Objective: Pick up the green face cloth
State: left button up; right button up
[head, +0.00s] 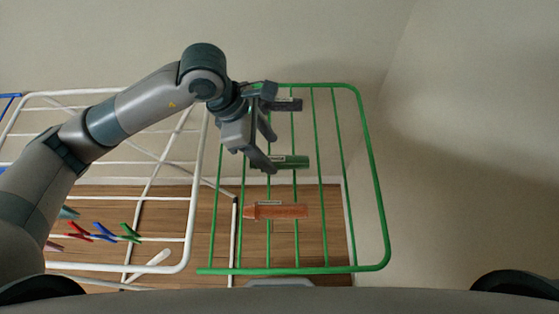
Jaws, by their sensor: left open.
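A small green cloth (293,162) lies across the bars of the green rack section (375,200), near its middle. My left gripper (270,153) is open, with its fingers pointing down. In the picture its fingertips are just at the left end of the green cloth and overlap it slightly. I cannot tell whether they touch it. Part of the cloth's left end is hidden behind a finger. My right gripper is not in view.
An orange cloth (280,211) is on the bars in front of the green one. A dark grey cloth (288,104) is behind, partly covered by my gripper. White rack bars (186,230) with coloured pegs (103,231) are at the left. The right side is bare wall.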

aim_at(277, 160)
pick_arm(q)
jog(key=shift+d+f+p, duration=0.2)
jog(key=shift+f+p, duration=0.1)
jog(key=shift+p, duration=0.1)
jog(key=p+x, duration=0.2)
jog(key=x, duration=0.2)
jog(key=shift+a, duration=0.1)
jog(key=shift+w+f, duration=0.1)
jog(key=shift+f, duration=0.15)
jog(key=c, duration=1.2)
